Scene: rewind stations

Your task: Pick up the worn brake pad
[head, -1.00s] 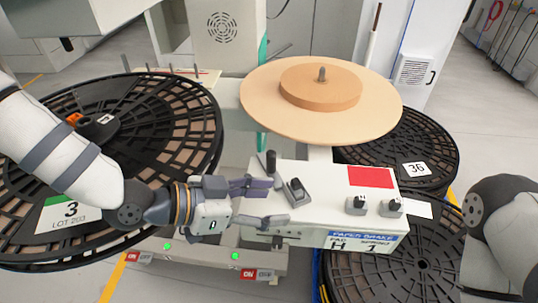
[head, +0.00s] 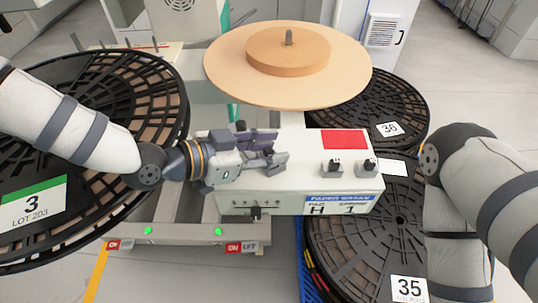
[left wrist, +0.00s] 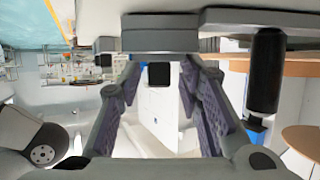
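The grey brake pad (head: 277,163) with a black knob sits on the left part of the white brake box's top (head: 305,145). I take it for the worn one; its wear does not show. My left gripper (head: 268,148) reaches in from the left, level with the knob. In the left wrist view its two fingers (left wrist: 160,95) are spread, one on each side of the black knob (left wrist: 159,73), with gaps showing. The grey pad body (left wrist: 160,40) lies above them in that picture. My right arm is at the right; its gripper is out of view.
Two similar knobbed pads (head: 336,168) (head: 367,167) and a red square (head: 344,140) are on the box's right part. A dark post (left wrist: 265,70) stands beside the pad. A wooden disc (head: 225,65) is behind. Black reels (head: 350,235) (head: 165,90) flank the box.

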